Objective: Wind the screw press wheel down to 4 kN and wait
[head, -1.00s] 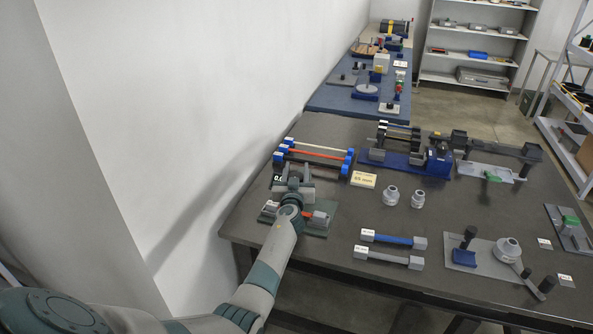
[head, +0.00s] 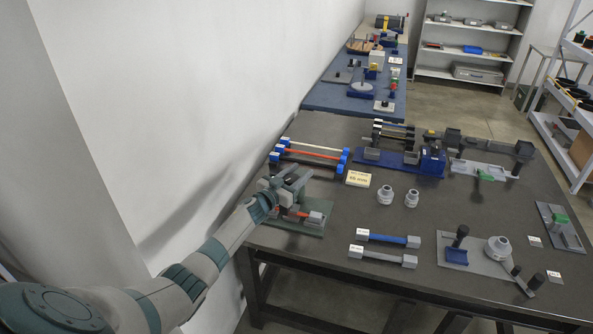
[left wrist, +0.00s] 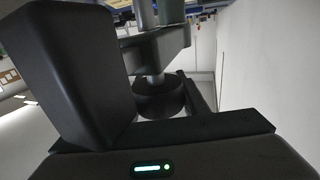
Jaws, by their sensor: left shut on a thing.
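The screw press stands at the left end of the dark table, on a green base plate (head: 285,227) with red and grey parts (head: 298,213) low on it. My left gripper (head: 287,180) is over the press and hides much of its upper part and wheel. In the left wrist view, a dark round knob (left wrist: 160,98) sits between the fingers under a grey arm-like piece (left wrist: 155,48); the left gripper is shut on this knob. It appears to belong to the press wheel, but the join is unclear. No force reading is legible. My right gripper is not in view.
Bars with blue ends (head: 310,153) lie behind the press. A yellowish label block (head: 358,179), two grey round fittings (head: 385,194), and blue and grey samples (head: 388,238) are to its right. A white wall (head: 190,110) is close on the left.

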